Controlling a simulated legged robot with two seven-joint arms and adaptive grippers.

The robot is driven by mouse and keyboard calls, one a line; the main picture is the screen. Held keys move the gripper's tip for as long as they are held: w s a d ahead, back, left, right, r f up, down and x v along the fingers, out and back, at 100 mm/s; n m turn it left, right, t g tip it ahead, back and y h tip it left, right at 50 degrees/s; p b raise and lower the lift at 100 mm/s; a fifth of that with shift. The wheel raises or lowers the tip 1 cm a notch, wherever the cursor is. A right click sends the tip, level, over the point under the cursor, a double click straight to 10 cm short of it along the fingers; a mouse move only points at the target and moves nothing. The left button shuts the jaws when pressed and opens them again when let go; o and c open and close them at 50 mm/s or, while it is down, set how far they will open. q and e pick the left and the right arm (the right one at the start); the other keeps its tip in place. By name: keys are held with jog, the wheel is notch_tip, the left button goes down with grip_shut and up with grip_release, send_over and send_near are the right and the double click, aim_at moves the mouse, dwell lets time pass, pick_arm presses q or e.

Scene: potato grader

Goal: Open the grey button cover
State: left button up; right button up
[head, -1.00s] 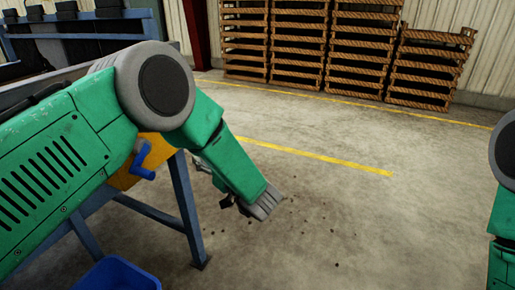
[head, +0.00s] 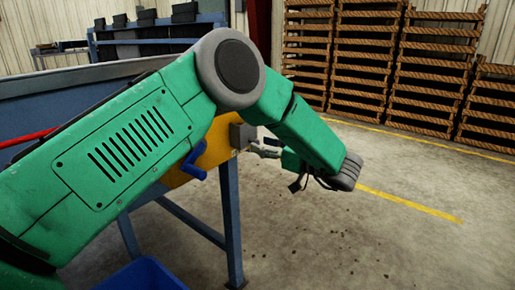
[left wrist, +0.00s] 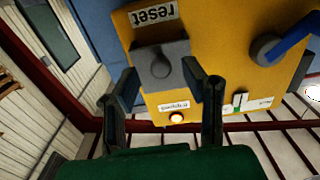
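The grey button cover (left wrist: 163,66) is a dark grey box with a round knob, on a yellow panel (left wrist: 210,65) below an upside-down "reset" label (left wrist: 153,14). It looks closed, and any button under it is hidden. In the head view the grey cover (head: 242,135) sticks out from the panel's right end. My left gripper (left wrist: 160,78) is open and empty, its fingertips on either side of the cover's lower part; contact cannot be told. In the head view the left gripper (head: 264,148) is small beside the cover. My right gripper is out of view.
Blue frame legs (head: 231,220) stand below. A blue bin (head: 142,276) is on the floor. Wooden crates (head: 430,70) stand at the back.

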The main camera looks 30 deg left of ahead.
aim_at(248, 134)
pick_arm(q)
jog(key=shift+w+a, duration=0.1)
jog(key=shift+a, duration=1.15)
grip_shut()
jog(key=shift+r, duration=0.1)
